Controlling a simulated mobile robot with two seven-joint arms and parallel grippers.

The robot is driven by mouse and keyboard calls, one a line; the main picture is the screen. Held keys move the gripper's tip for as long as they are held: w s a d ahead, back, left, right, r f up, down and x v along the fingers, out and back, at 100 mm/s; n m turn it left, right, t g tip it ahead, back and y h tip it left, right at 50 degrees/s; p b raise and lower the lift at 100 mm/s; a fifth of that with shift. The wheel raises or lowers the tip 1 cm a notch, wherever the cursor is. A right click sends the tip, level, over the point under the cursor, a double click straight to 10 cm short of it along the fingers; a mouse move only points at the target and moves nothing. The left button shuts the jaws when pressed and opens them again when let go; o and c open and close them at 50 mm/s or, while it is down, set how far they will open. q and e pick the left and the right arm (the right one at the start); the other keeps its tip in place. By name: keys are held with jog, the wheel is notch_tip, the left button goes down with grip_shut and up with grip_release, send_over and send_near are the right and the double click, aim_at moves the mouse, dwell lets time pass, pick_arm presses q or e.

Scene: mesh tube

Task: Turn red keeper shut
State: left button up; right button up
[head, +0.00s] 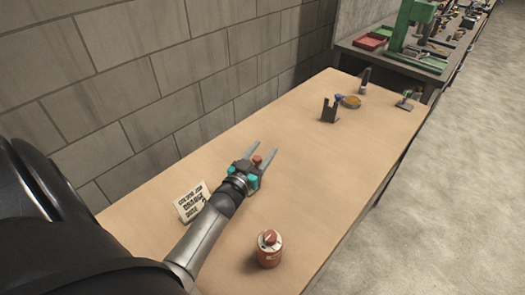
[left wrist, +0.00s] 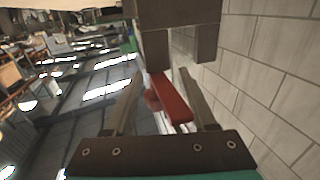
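A red keeper (left wrist: 172,98) shows as a short red bar between my left gripper's two fingers in the left wrist view. A grey block with two legs (left wrist: 175,30) is above it. My left gripper (head: 264,147) is over the wooden table, its two fingers spread and pointing away from me. It shows open in the left wrist view (left wrist: 160,80) too. The right finger looks close to the red bar; I cannot tell whether they touch. In the head view a small red piece (head: 257,160) shows between the fingers, near their base. My right gripper is in neither view.
On the table (head: 310,170) are a red can (head: 268,252) at the front, a printed card (head: 191,204), a dark bracket (head: 329,111), an orange dish (head: 351,102) and a dark cylinder (head: 364,78). A block wall (head: 200,70) runs along the left. The table's middle right is clear.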

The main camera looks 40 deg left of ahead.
pick_arm(q)
grip_shut()
jog(key=shift+d+m+h, duration=0.1)
jog(key=shift+m+h, duration=0.3)
jog(key=shift+h, duration=0.3)
jog(key=d+m+g+h+b, duration=0.1)
jog(key=m+g+h+b, duration=0.1)
jog(key=m+h+b, duration=0.1)
jog(key=m+g+h+b, duration=0.2)
jog(key=m+h+b, duration=0.2)
jog(key=h, duration=0.3)
jog(key=s+d+m+g+h+b, duration=0.1)
jog(key=m+g+h+b, duration=0.1)
jog(key=m+h+b, duration=0.2)
jog(key=shift+d+h+b, duration=0.35)
jog(key=shift+h+b, duration=0.05)
jog(key=shift+h, duration=0.5)
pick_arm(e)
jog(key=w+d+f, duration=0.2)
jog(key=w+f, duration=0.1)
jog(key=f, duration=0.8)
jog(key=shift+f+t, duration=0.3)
